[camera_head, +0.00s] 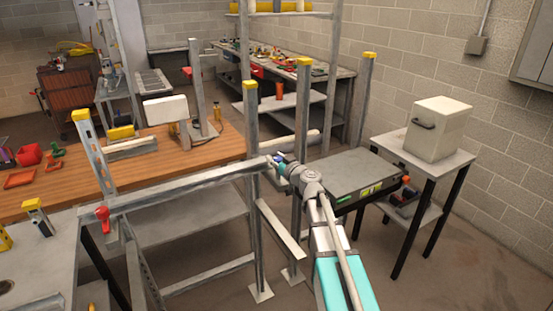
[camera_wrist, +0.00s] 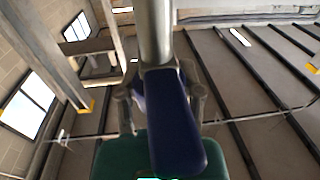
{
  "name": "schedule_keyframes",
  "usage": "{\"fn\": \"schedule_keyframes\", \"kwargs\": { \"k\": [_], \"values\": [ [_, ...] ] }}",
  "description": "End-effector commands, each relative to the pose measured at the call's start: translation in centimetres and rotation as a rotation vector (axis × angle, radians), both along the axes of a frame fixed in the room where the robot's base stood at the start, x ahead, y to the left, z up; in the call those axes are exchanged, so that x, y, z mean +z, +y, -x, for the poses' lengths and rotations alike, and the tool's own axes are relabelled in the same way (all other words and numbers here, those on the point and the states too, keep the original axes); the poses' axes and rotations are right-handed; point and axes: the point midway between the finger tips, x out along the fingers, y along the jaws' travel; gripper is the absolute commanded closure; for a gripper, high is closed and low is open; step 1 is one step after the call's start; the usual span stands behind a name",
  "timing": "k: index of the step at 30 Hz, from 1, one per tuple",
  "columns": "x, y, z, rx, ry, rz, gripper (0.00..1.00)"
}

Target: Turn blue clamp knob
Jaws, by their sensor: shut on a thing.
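The blue clamp knob (camera_wrist: 175,120) is a long rounded handle in the middle of the wrist view, at the end of a grey metal bar. My gripper (camera_wrist: 163,98) has one finger on each side of it and is shut on it. In the head view my gripper (camera_head: 283,168) is at the right end of a long grey clamp bar (camera_head: 185,186), by the metal uprights. Only a small bit of blue shows there, and the fingers mostly hide the knob.
A red knob (camera_head: 102,214) is at the bar's left end. Grey uprights with yellow caps (camera_head: 304,62) stand close around my gripper. A dark flat-topped unit (camera_head: 346,175) is just right of it. A white box (camera_head: 438,128) stands on a side table at right.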

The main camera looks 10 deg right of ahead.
Motion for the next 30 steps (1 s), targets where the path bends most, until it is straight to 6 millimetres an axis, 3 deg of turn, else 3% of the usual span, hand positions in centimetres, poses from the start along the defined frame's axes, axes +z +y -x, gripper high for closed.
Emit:
{"fn": "schedule_keyframes", "kwargs": {
  "k": [18, 30],
  "values": [
    [0.0, 0.35, 0.05, 0.447, 0.0, 0.0, 1.0],
    [0.01, 0.61, 0.42, 0.615, 0.0, 0.0, 1.0]
  ]
}}
